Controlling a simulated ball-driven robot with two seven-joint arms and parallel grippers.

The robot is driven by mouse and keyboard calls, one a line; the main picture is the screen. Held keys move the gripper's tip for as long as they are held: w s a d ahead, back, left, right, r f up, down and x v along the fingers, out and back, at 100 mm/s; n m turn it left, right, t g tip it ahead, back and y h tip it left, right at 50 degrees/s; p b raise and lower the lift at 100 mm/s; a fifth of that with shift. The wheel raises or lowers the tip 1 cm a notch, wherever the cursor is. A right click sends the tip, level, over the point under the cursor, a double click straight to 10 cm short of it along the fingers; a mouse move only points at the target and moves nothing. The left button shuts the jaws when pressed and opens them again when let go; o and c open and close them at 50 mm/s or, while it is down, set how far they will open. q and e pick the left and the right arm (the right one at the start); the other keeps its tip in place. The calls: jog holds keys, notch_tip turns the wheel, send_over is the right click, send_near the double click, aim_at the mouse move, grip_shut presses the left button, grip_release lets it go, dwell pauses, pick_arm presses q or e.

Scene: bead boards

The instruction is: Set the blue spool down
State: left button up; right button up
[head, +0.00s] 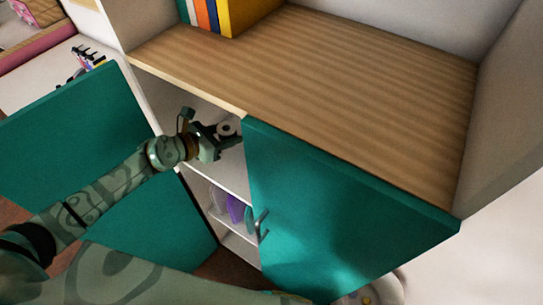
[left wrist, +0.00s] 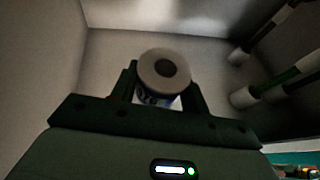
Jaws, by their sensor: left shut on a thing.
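The blue spool (head: 228,129) is inside the open teal cabinet, on the upper level below the wooden top. I see mostly its pale round end with a dark hole. In the left wrist view the spool (left wrist: 163,72) stands between my fingers, with a bit of blue and white on its side below the pale end. My left gripper (head: 222,132) reaches in through the open door and is shut on the spool. Whether the spool's underside touches a shelf is hidden. My right gripper is not in view.
The left teal door (head: 75,125) stands open beside my arm; the right teal door (head: 350,215) has a metal handle. Purple and blue items (head: 237,208) stand on a lower shelf. In the wrist view, dark rods with white ends (left wrist: 243,97) are at right.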

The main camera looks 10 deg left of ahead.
aim_at(232, 162)
pick_arm(q)
notch_tip(232, 162, down, 10)
jog(key=b, duration=0.7)
jog(key=shift+f, duration=0.2)
jog(key=shift+r, duration=0.15)
jog(key=o, duration=1)
